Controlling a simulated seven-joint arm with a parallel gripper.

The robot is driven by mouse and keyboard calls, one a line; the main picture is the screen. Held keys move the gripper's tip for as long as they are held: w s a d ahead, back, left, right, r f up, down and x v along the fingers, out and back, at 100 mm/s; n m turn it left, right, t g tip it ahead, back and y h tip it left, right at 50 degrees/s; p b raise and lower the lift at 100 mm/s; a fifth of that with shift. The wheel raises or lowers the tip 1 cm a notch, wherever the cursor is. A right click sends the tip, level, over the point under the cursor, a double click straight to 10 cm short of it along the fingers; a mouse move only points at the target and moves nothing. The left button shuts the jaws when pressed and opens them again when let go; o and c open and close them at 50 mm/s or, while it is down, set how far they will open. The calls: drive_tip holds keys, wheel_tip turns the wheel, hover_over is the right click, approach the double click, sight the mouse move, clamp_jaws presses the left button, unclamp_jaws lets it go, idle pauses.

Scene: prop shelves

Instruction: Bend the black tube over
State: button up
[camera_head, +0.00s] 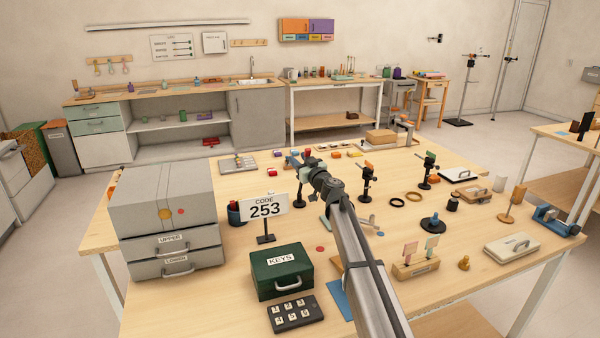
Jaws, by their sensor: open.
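My gripper (308,161) is at the far end of my arm, above the middle of the wooden table. It is open, and its fingers are small and partly hidden by my wrist. Two dark upright stands are to its right. The nearer stand (366,183) has a black upright part and an orange top. The farther stand (428,170) has a black upright part and a green top. I cannot tell which of these, if either, is the black tube. My gripper is apart from both stands. A blue piece beside my wrist (293,162) is partly hidden.
Dark rings (397,202), a wooden holder (415,267) and a blue vise (555,222) are to the right. Some tabletop between them is bare.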

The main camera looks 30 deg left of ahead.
drive_tip(key=shift+w+a+r, duration=0.1)
drive_tip(key=shift+w+r, duration=0.05)
drive_tip(key=shift+r, duration=1.1)
drive_tip(key=s+d+f+h, duration=0.1)
drive_tip(key=s+d+f, duration=0.6)
drive_tip(key=d+f, duration=0.3)
drive_tip(key=shift+g, duration=0.4)
drive_tip(key=x, duration=1.3)
drive_tip(key=shift+w+d+r, duration=0.1)
drive_tip(key=shift+w+r, duration=0.05)
drive_tip(key=shift+c, duration=0.2)
clamp_jaws()
drive_tip(key=shift+d, duration=0.1)
